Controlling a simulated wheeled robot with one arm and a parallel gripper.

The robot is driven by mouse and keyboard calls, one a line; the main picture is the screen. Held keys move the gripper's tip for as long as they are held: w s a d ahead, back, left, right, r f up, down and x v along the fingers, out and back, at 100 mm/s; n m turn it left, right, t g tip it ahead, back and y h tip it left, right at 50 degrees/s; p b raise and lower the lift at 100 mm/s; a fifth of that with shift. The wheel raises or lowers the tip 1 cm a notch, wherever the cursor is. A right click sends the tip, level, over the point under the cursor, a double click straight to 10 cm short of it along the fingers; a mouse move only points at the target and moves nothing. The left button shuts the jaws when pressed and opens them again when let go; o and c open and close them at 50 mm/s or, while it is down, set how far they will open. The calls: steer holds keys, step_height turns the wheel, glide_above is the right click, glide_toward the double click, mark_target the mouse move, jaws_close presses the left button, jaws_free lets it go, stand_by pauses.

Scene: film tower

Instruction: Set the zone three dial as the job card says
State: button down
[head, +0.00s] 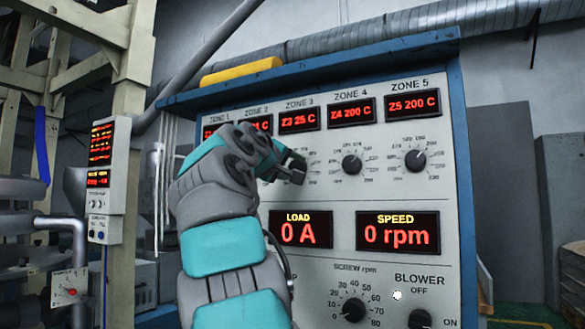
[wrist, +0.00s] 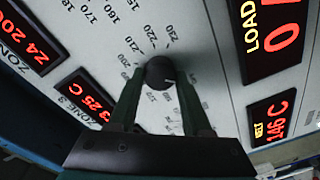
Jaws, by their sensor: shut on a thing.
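The zone three dial is a round black knob (wrist: 159,71) on the grey panel, seen in the wrist view with a printed number scale around it. The fingers of my gripper (wrist: 161,78) stand on either side of the knob and are shut on it. I cannot read for certain where its pointer sits. In the head view my gripper (head: 290,170) is at the panel below the zone three display (head: 299,118) and hides the dial. That display reads Z3 25 C; it shows partly in the wrist view (wrist: 85,98). No job card can be made out.
The zone four dial (head: 352,164) and zone five dial (head: 415,160) are close on the right, under displays reading 200 C. LOAD (head: 302,229) reads 0 A and SPEED (head: 398,231) 0 rpm. Screw (head: 353,309) and blower (head: 419,319) knobs are below.

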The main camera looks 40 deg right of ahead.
steer(key=shift+m+b, duration=0.75)
steer(key=shift+m, duration=1.05)
steer(key=shift+f+m, duration=0.1)
steer(key=shift+m, duration=0.4)
steer(key=shift+w+m, duration=0.1)
steer(key=shift+m, duration=0.2)
